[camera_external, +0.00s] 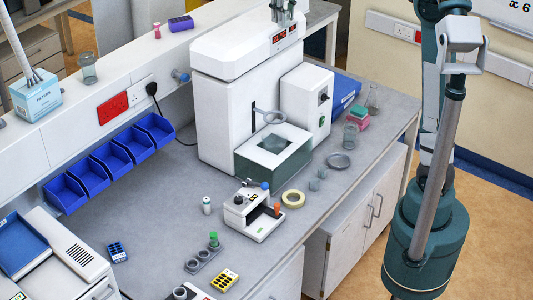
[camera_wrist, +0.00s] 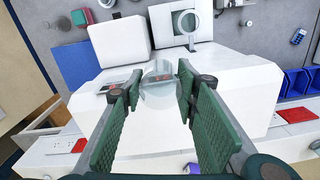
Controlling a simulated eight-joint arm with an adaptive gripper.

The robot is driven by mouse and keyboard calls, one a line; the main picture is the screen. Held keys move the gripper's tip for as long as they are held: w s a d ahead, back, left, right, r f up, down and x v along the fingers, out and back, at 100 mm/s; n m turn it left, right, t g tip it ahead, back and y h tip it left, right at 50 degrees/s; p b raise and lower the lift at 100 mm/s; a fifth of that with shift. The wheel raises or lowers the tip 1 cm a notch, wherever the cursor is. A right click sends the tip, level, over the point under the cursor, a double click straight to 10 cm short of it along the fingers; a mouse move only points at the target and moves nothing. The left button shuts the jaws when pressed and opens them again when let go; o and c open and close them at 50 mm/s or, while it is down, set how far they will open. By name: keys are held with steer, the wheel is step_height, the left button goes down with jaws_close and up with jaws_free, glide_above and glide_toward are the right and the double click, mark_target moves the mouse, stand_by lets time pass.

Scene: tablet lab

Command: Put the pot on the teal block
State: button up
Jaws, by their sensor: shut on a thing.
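My gripper (camera_wrist: 158,88) has its green fingers on either side of a clear, glass-like pot (camera_wrist: 160,95), shut on it. In the external view my gripper (camera_external: 285,12) is at the top edge, in front of or above the white machine's head; the pot cannot be made out clearly there. A teal block (camera_external: 356,124) lies on the bench right of the machine, with a pink block (camera_external: 361,110) against or on it. In the wrist view the teal block (camera_wrist: 78,18) is small at the upper left, beside the pink one. My gripper is well away from it.
The tall white machine (camera_external: 215,110) and its side box (camera_external: 306,100) stand between my gripper and the teal block.

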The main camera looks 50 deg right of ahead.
steer(key=s+d+m, duration=0.1)
steer(key=s+d, duration=0.1)
steer(key=d, duration=0.3)
steer(key=m+b, duration=0.3)
steer(key=m, duration=2.7)
glide_above(359, 108)
step_height(359, 108, down, 41)
steer(key=shift+s+a, duration=0.15)
steer(key=shift+f, duration=2.85)
steer(key=shift+f, duration=0.1)
steer(key=shift+f+p, duration=0.3)
steer(key=shift+f, duration=1.7)
